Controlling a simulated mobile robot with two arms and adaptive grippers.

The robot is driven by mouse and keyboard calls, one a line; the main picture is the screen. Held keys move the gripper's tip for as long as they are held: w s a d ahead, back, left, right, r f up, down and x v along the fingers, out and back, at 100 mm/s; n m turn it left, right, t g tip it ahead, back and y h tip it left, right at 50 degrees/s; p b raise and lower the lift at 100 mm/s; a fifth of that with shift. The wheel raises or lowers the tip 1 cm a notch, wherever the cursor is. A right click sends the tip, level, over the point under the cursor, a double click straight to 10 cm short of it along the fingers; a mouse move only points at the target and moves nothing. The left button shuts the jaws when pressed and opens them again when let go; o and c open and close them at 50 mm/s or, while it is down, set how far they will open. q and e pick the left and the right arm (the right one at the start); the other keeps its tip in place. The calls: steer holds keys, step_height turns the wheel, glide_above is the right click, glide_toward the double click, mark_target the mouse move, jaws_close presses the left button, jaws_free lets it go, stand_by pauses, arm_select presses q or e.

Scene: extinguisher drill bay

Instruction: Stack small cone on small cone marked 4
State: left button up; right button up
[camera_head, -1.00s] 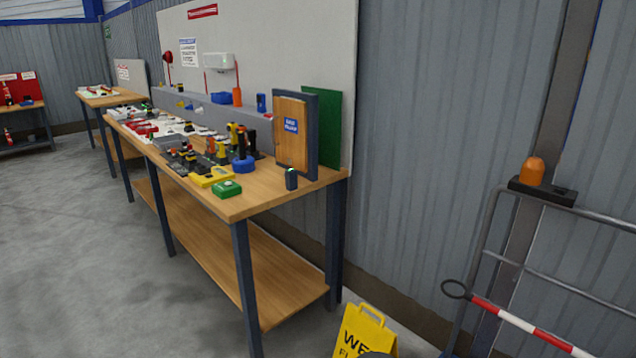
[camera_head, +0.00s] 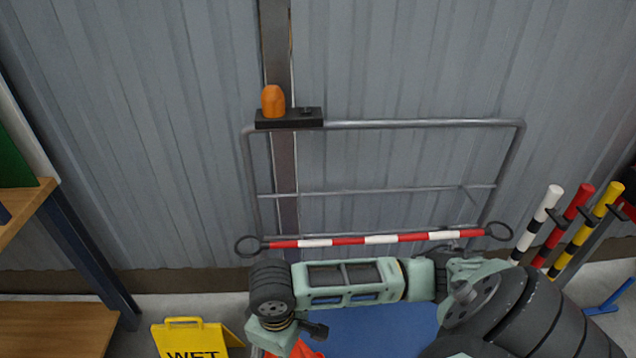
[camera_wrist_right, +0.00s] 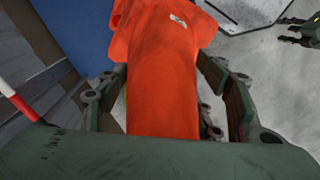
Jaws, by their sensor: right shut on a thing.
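An orange cone (camera_wrist_right: 160,60) fills the middle of the right wrist view, with a small white mark near its upper end that I cannot read. My right gripper (camera_wrist_right: 165,105) is shut on it, one finger on each side. In the head view an orange bit of the cone (camera_head: 305,350) shows at the bottom edge, below my right wrist. What appears to be my left gripper (camera_wrist_right: 292,31) shows at the upper right of the wrist view, its two prongs apart and empty. I see no second cone and no readable 4.
A metal rail frame (camera_head: 425,124) with an orange beacon (camera_head: 273,101) stands by the wall. A red-white bar (camera_head: 375,239) crosses it. A yellow wet-floor sign (camera_head: 190,340) is at lower left, beside a wooden table (camera_head: 25,215). Striped posts (camera_head: 572,225) stand at right, and a blue surface (camera_head: 370,332) lies below my arm.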

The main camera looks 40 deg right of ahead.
steer(key=d+n+p, duration=0.1)
steer(key=n+p, duration=0.1)
steer(key=n, duration=0.1)
steer(key=w+d+n+p, duration=0.1)
steer(key=d+n+p, duration=0.1)
steer(key=n, duration=0.1)
steer(key=w+d+n+p, duration=0.1)
steer(key=n+p, duration=0.1)
steer(key=shift+w+d+f+n+p, duration=0.2)
steer(key=shift+n+p, duration=0.1)
steer(key=shift+n, duration=0.1)
steer(key=shift+d+f+n+p, duration=1)
steer(key=shift+d+n+p, duration=2.55)
steer(key=shift+n, duration=1.55)
step_height(320, 180, down, 18)
steer(key=b, duration=1.8)
steer(key=shift+d+r, duration=0.1)
steer(key=shift+p, duration=0.4)
